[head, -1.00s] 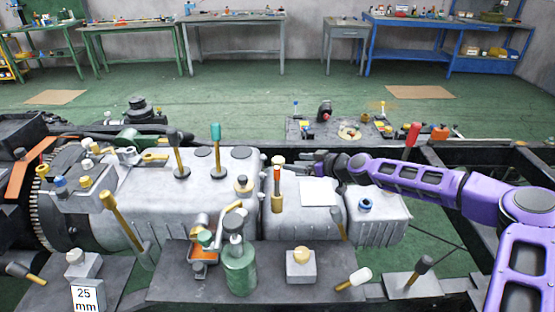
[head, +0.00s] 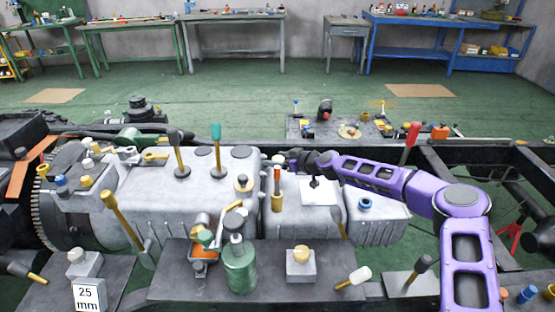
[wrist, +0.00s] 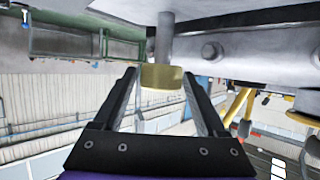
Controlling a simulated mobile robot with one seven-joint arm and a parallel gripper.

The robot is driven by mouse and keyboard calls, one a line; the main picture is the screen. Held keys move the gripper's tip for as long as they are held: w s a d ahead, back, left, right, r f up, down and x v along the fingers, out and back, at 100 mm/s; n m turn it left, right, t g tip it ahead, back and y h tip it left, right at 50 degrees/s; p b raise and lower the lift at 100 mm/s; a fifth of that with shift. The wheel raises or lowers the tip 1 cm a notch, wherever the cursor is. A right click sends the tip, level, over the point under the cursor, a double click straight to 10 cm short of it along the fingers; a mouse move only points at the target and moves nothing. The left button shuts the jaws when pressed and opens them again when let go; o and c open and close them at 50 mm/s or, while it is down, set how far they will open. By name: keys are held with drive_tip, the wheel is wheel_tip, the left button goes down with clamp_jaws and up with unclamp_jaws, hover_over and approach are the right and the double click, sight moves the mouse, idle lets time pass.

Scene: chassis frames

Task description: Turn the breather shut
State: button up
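A brass-coloured cap on a grey stem (wrist: 162,77), which I take to be the breather, shows in the wrist view between the tips of my gripper (wrist: 159,74). The fingers are apart, one on each side of the cap, with very little gap. I cannot tell whether they touch it. In the head view my gripper (head: 288,161) is at the top of the grey gearbox housing (head: 315,212), beside a pale cap (head: 279,160) just behind an orange-and-brass lever (head: 277,190). The finger details are too small there to tell.
Levers with teal (head: 216,132) and dark (head: 175,136) knobs stand left on the housing. A blue-ringed cap (head: 365,204) sits to the right, below my arm. A green bottle (head: 240,265) stands on the front plate.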

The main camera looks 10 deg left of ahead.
clamp_jaws()
drive_tip(key=shift+a+m+t, duration=0.1)
drive_tip(key=shift+m+t, duration=0.2)
drive_tip(key=m+t+h, duration=0.2)
drive_tip(key=shift+s+a+m, duration=0.1)
drive_tip(key=shift+m, duration=0.3)
drive_tip(key=shift+d+m+t+h, duration=0.2)
drive_tip(key=shift+m+t+h, duration=0.4)
drive_tip(key=shift+t+h, duration=0.1)
drive_tip(key=shift+o, duration=1.1)
unclamp_jaws()
drive_tip(key=shift+d, duration=0.1)
